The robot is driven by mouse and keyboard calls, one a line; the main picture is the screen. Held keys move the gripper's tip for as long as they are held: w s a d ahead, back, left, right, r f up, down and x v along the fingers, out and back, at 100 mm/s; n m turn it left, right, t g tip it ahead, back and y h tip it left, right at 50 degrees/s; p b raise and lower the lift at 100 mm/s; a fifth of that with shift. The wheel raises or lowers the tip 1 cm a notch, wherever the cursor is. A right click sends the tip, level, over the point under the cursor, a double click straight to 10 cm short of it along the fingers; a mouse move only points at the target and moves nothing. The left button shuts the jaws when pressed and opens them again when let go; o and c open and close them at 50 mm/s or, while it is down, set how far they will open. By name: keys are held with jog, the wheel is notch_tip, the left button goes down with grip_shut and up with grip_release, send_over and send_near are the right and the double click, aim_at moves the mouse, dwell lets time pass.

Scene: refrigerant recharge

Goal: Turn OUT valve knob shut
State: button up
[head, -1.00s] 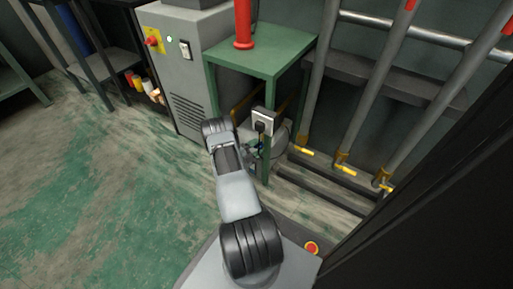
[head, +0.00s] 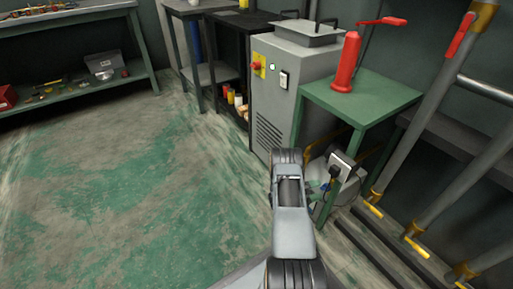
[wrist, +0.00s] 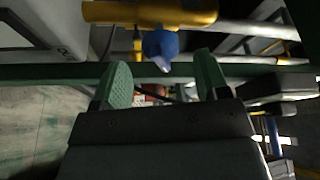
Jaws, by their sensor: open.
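In the wrist view a blue knob (wrist: 160,44) hangs under a thick yellow-brass pipe (wrist: 150,13). My gripper (wrist: 162,64) is open, with its two green-padded fingers apart and the knob just beyond the gap between their tips. Nothing is visibly gripped, and I cannot tell whether either finger touches the knob. Any OUT marking is not readable. In the head view my arm reaches toward the space beside the green table (head: 372,98). My gripper is mostly hidden by the wrist there, and the knob cannot be made out.
A white box with a black plug (head: 342,165) is at the green table's front leg. Pipes with yellow handles (head: 417,247) are at right. The floor at left is clear.

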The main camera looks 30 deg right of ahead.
jog(key=p+v, duration=0.2)
jog(key=v, duration=0.9)
jog(key=w+a+r+n+t+y, duration=0.3)
jog(key=w+r+n+t, duration=0.2)
jog(key=w, duration=0.5)
jog(key=w+a+r+n+t+y+p, duration=0.1)
jog(key=w+a+r+n+t+y, duration=0.2)
jog(key=w+r+n+t, duration=0.3)
jog(key=shift+w+r+n+t+y, duration=0.3)
jog(key=shift+w+r+t+y, duration=0.4)
jog(key=shift+w+r+t, duration=1.3)
jog(key=shift+w+a+r+g, duration=0.1)
jog(key=shift+w+r+g, duration=0.35)
jog(key=shift+g, duration=0.05)
jog(key=shift+c, duration=0.2)
